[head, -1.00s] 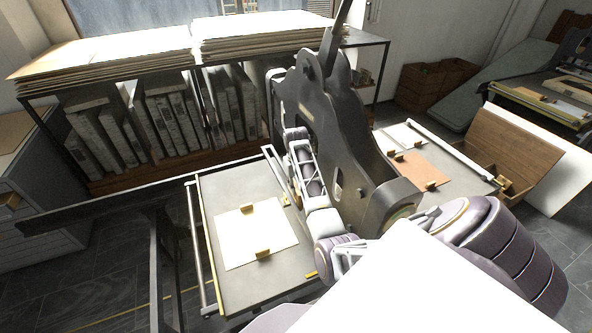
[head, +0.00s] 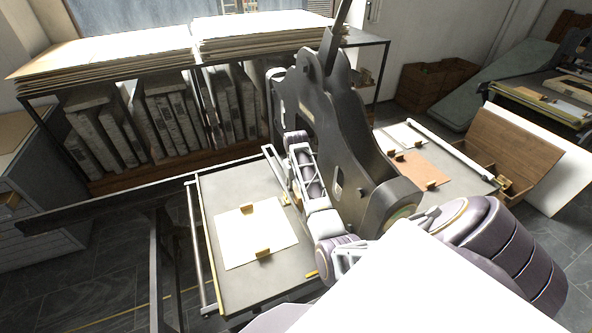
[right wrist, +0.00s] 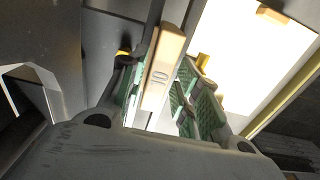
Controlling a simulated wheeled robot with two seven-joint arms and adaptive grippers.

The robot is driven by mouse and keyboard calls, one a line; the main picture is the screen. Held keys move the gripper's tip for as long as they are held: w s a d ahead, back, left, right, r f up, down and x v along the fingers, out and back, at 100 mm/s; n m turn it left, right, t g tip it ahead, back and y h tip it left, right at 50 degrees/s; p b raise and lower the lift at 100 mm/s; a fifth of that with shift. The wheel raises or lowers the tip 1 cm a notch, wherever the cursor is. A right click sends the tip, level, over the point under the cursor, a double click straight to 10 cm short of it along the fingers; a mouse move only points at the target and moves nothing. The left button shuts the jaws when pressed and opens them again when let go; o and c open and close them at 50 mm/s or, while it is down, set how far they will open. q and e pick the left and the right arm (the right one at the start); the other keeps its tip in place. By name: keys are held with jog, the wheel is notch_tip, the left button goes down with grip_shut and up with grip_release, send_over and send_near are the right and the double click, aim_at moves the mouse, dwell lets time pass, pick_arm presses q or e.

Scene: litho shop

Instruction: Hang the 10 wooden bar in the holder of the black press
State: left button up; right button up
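The wooden bar marked 10 (right wrist: 165,62) shows in the right wrist view, between the two green-padded fingers of my right gripper (right wrist: 161,80). The bar lies close to the left finger, and a pale gap shows between it and the right finger, so the gripper looks open around it. In the head view the right gripper (head: 284,184) is low beside the black press (head: 350,150), over the right edge of its bed, partly covered by my arm. I cannot make out the bar or holder clearly there. My left gripper is out of view.
The press bed (head: 225,192) holds a white sheet (head: 245,237) with two brass blocks (head: 263,253). A shelf of grey slabs (head: 170,120) stands behind. A second bed with a brown plate (head: 420,170) lies right of the press, close to my arm.

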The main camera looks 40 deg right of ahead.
jog(key=shift+o, duration=0.8)
jog(key=shift+r, duration=3.8)
jog(key=shift+f, duration=0.1)
